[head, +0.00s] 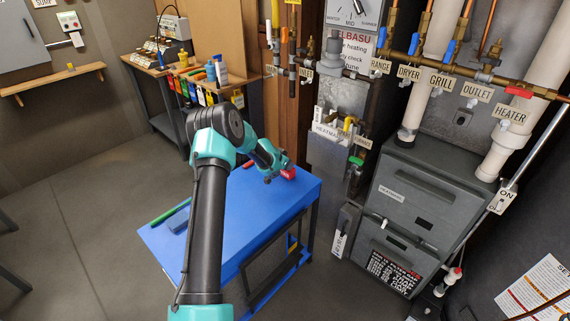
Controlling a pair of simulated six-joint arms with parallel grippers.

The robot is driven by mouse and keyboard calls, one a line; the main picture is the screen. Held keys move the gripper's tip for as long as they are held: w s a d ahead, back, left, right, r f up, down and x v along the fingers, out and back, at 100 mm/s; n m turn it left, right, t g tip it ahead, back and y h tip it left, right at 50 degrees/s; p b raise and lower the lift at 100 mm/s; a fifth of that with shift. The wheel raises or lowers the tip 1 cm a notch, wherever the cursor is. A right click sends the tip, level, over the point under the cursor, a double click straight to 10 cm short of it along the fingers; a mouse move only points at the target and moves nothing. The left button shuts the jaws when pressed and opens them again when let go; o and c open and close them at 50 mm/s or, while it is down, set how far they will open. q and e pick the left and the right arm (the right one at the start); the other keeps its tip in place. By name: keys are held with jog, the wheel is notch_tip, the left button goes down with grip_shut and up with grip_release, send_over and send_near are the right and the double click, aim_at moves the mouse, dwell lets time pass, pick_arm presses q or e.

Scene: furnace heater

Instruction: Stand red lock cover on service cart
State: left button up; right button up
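The red lock cover (289,173) is a small red piece with a pale marking, at the far right corner of the blue-topped service cart (256,217). My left gripper (278,172) reaches over the cart from the left and its tip is right beside the red cover. Its fingers are small and partly hidden by the wrist, so I cannot tell whether they are open or shut, or whether they touch the cover. I also cannot tell whether the cover rests on the cart top or sits just above it. My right gripper is not in view.
A green marker (170,212) and a blue item (179,222) lie on the cart's left part. The grey furnace (408,205) stands to the right, with labelled pipes and valves above. A side bench (160,72) with bottles is behind. The cart's front middle is clear.

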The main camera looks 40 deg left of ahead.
pick_arm(q)
jog(key=shift+f, duration=0.65)
jog(key=o, duration=1)
jog(key=v, duration=1.7)
jog(key=shift+s+r, duration=0.15)
jog(key=shift+r, duration=0.05)
